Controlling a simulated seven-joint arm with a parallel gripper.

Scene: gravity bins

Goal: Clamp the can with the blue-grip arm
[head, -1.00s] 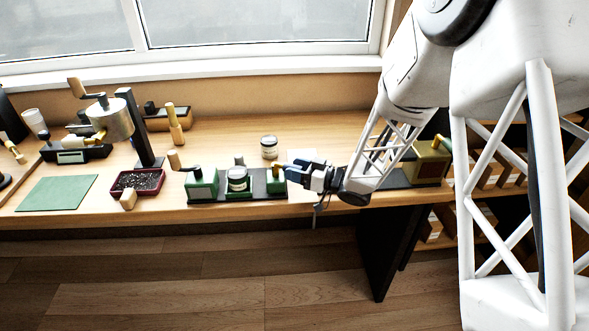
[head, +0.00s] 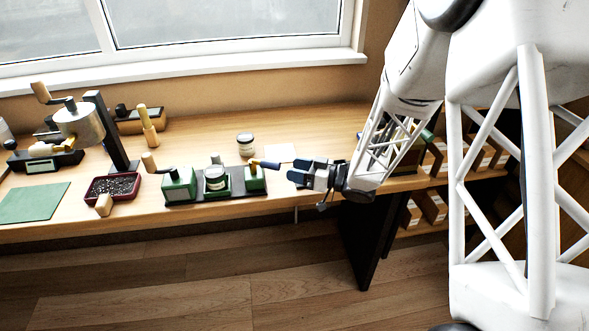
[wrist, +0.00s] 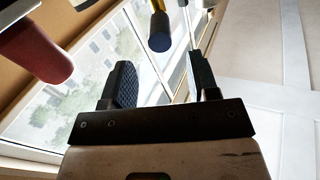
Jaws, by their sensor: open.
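The blue-grip arm (head: 268,164) sticks out to the right from the right green block. Another lever (head: 152,164) with a wooden grip stands at the fixture's left end. My gripper (head: 292,170) is open and empty, just right of the blue grip with a small gap. In the wrist view the blue grip's end (wrist: 159,36) shows beyond and between my open fingers (wrist: 160,82).
A second jar (head: 245,145) and a white sheet (head: 280,153) lie behind the fixture. A red rounded object (wrist: 35,50) shows in the wrist view.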

